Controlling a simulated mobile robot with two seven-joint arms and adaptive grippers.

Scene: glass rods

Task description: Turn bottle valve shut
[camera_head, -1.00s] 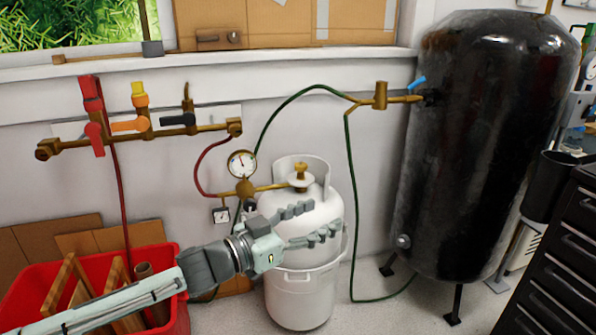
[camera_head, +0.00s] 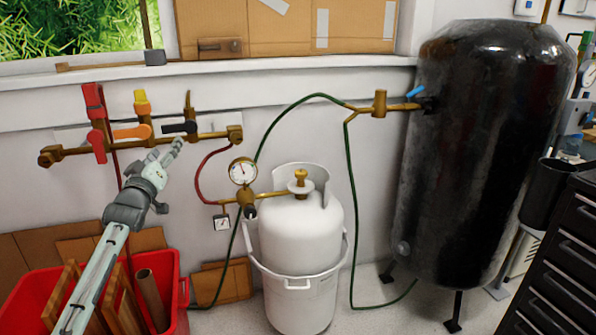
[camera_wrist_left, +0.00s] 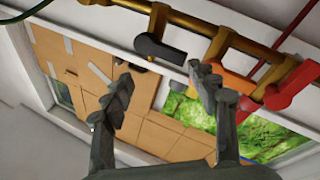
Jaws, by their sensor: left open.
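The white gas bottle (camera_head: 305,235) stands upright in a white bucket-like holder (camera_head: 300,300) on the floor. Its brass valve (camera_head: 300,180) sits on top inside the collar, unobstructed, with a brass pipe running left to a gauge (camera_head: 243,171). My left gripper (camera_head: 166,150) is open, well left of the bottle, just below the wall manifold (camera_head: 205,135). In the left wrist view the two fingers (camera_wrist_left: 160,78) are apart with nothing between them. Beyond them show the black lever (camera_wrist_left: 158,48) and orange lever (camera_wrist_left: 232,84). My right gripper is not in view.
A red lever (camera_head: 96,145) is also on the manifold. A red crate (camera_head: 170,275) with wood pieces stands below my left arm. A large black tank (camera_head: 475,150) stands right, joined by a green hose (camera_head: 352,210). A black drawer cabinet (camera_head: 560,260) is at far right.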

